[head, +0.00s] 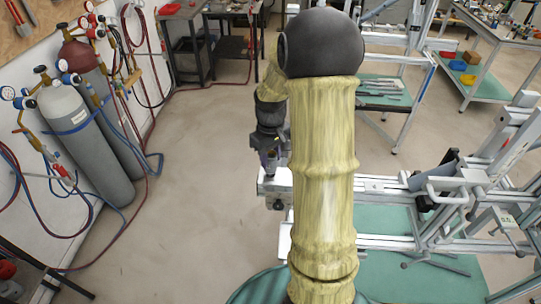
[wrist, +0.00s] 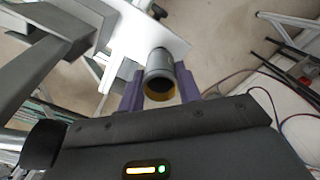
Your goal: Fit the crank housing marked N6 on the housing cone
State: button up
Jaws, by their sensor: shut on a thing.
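In the wrist view a short grey tube (wrist: 158,66) with an orange-gold ring inside its near end sits between the purple fingers of my gripper (wrist: 159,84). It looks like the crank housing, but I cannot read an N6 mark on it. The fingers are shut on its sides. In the head view my gripper (head: 270,163) is small and partly hidden by my arm, just above the left end of the metal frame jig (head: 385,187). I cannot make out the housing cone in either view.
The jig's rails and clamps (head: 450,190) reach right above a green table top (head: 420,275). Gas cylinders (head: 80,130) with hoses stand along the left wall. A white plate (wrist: 150,32) lies beyond the tube in the wrist view. The floor left of my gripper is clear.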

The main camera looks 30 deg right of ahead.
jog(key=shift+f+b, duration=0.65)
jog(key=shift+f, duration=0.4)
jog(key=o, duration=1.1)
notch_tip(320, 180, up, 17)
jog(key=b, duration=0.3)
jog(key=shift+r, duration=0.2)
jog(key=shift+a+f, duration=0.1)
jog(key=s+a+f+t, duration=0.1)
jog(key=s+a+f, duration=0.3)
jog(key=f, duration=0.1)
jog(key=s+a+f+m, duration=0.1)
jog(key=s+a+f, duration=0.3)
jog(key=a+f, duration=0.1)
jog(key=s+a+f+m+t, duration=0.1)
jog(key=s+a+f, duration=0.3)
jog(key=f, duration=0.2)
jog(key=shift+s+a+t, duration=0.15)
jog(key=shift+a+t, duration=0.1)
jog(key=shift+t, duration=0.05)
